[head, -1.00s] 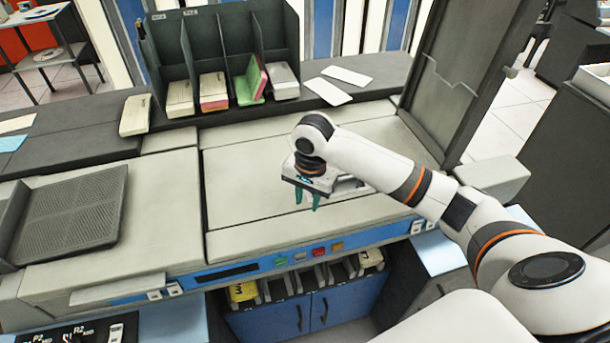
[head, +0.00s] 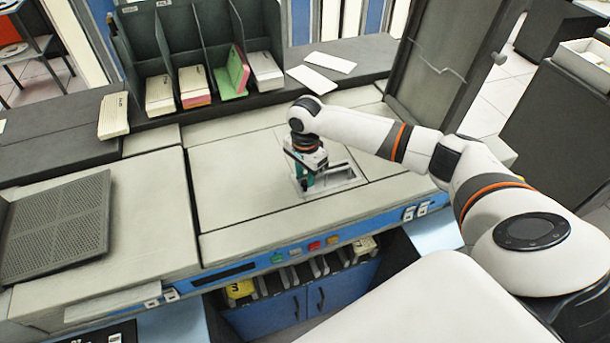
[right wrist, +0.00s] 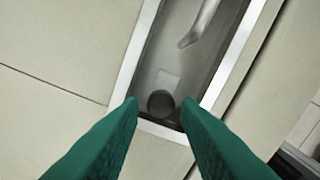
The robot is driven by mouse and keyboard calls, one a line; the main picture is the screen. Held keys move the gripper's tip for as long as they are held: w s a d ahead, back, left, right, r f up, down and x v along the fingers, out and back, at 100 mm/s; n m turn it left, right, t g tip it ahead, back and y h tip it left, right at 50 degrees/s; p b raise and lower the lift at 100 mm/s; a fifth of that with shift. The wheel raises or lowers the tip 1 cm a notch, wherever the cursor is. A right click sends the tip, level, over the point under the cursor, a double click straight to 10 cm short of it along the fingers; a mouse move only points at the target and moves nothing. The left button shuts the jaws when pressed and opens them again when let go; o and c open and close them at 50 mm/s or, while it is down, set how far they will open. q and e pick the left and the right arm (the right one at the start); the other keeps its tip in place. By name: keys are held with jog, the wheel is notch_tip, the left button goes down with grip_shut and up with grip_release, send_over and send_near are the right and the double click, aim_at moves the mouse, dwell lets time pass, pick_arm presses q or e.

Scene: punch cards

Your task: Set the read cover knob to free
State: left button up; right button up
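The read cover knob seems to be the dark round knob (right wrist: 161,103) in the right wrist view, at the lower end of a white-framed recessed window (right wrist: 128,78). A pale square patch sits just above the knob, and a curved metal piece (right wrist: 200,25) lies farther up. My right gripper (right wrist: 160,100) points down with its green fingers apart, one on each side of the knob in the picture; I cannot tell whether they touch it. In the head view the right gripper (head: 308,184) is over the left part of the window (head: 352,184). The knob is hidden there. My left gripper is out of view.
The machine's flat cream top (head: 235,180) surrounds the window. A blue strip with coloured buttons (head: 314,246) runs along its front. A dark card rack (head: 205,50) stands behind, and a tall grey panel (head: 440,65) rises at the right.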

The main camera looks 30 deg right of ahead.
jog(key=shift+f, duration=0.9)
grip_shut()
